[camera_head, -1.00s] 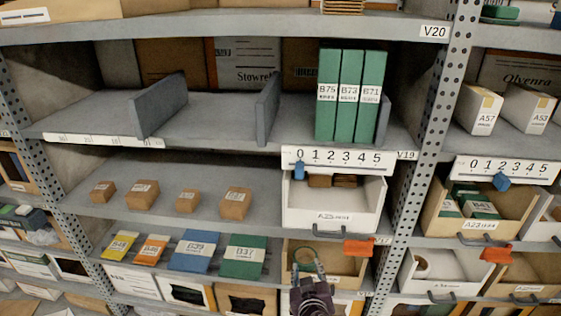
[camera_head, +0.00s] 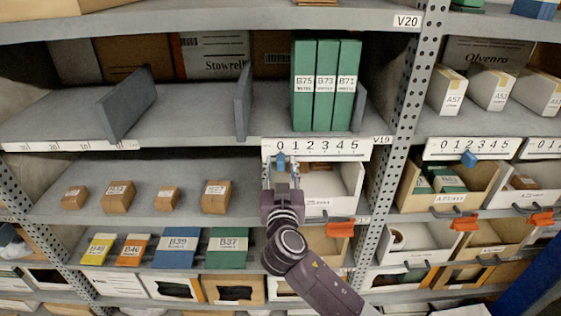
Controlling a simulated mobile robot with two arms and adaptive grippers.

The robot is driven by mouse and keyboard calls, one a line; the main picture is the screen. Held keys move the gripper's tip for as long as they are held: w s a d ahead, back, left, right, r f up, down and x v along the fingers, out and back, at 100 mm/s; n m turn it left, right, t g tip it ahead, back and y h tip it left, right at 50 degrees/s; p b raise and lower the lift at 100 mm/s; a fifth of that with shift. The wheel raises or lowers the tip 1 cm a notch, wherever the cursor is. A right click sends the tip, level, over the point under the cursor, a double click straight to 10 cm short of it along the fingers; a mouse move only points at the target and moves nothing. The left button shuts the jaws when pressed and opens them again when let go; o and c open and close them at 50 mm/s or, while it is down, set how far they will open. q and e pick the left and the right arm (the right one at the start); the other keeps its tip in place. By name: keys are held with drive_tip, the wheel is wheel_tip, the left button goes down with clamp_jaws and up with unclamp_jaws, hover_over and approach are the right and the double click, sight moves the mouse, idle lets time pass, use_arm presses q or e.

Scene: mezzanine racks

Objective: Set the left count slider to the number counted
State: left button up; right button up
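The left count slider is a white scale strip (camera_head: 317,149) marked 0 to 5 on the shelf edge, below three green boxes. Its blue slider tab (camera_head: 280,161) hangs under the 0. My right gripper (camera_head: 280,168) is in front of this tab with its two fingers pointing up, one on each side of it. The fingers are apart; I cannot tell whether they touch the tab. A second scale strip (camera_head: 472,150) with a blue tab (camera_head: 469,159) is on the right bay. My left gripper is not in view.
A white bin (camera_head: 345,185) is under the left scale, partly hidden by my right gripper. Several small brown boxes (camera_head: 117,196) stand on the shelf to its left. The perforated rack post (camera_head: 408,120) separates the bays. An orange tag (camera_head: 340,230) sticks out below the bin.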

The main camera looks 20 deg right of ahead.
drive_tip(key=shift+w+d, duration=0.15)
drive_tip(key=shift+w, duration=0.15)
drive_tip(key=shift+c, duration=0.7)
clamp_jaws()
